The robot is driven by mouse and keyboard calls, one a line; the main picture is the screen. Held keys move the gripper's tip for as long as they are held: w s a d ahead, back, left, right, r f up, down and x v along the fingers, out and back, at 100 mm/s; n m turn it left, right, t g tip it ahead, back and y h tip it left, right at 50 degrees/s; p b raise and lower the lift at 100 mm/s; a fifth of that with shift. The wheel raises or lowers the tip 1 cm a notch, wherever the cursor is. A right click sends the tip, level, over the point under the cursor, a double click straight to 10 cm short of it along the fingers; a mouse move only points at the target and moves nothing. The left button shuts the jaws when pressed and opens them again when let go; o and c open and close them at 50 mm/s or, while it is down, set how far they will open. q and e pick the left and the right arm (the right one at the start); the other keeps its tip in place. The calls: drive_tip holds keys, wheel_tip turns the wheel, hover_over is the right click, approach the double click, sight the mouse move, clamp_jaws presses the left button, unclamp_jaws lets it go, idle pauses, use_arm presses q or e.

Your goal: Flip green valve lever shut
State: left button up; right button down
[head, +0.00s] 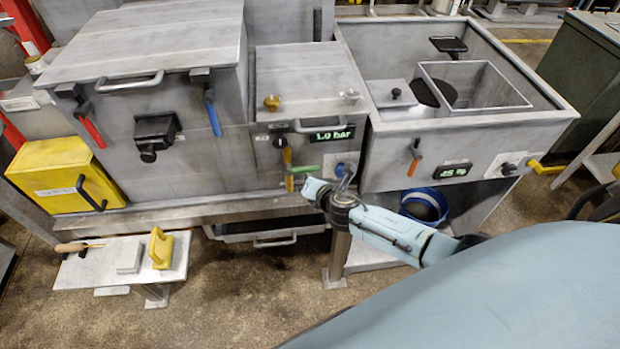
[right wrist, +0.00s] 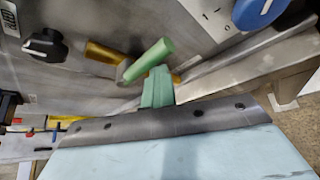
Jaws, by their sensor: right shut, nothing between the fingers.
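The green valve lever (head: 303,169) sits on the front of the middle cabinet, under the 1.0 bar display. It lies roughly level, sticking out to the right from a yellow pipe (head: 289,182). In the right wrist view the green lever (right wrist: 150,61) slants up to the right, in front of the yellow pipe (right wrist: 104,53). My right gripper (head: 307,187) is just below the lever. Its fingers (right wrist: 157,86) are together and empty, with their tips close under the lever; I cannot tell whether they touch. My left gripper is not in view.
A blue knob (head: 341,169) is right of the lever, near my wrist. A black knob (right wrist: 44,44) is left in the right wrist view. A blue-rimmed bucket (head: 425,207) stands under the right bin, behind my arm.

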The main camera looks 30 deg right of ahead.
drive_tip(key=shift+w+r, duration=0.2)
drive_tip(key=shift+r, duration=0.05)
wheel_tip(320, 180, down, 5)
drive_tip(key=b, duration=0.4)
drive_tip(key=s+a+r+p, duration=0.2)
drive_tip(key=s+r, duration=0.3)
drive_tip(key=s, duration=0.4)
drive_tip(key=shift+a+r+p, duration=0.35)
drive_tip(key=shift+a+p, duration=0.05)
drive_tip(key=shift+a, duration=0.35)
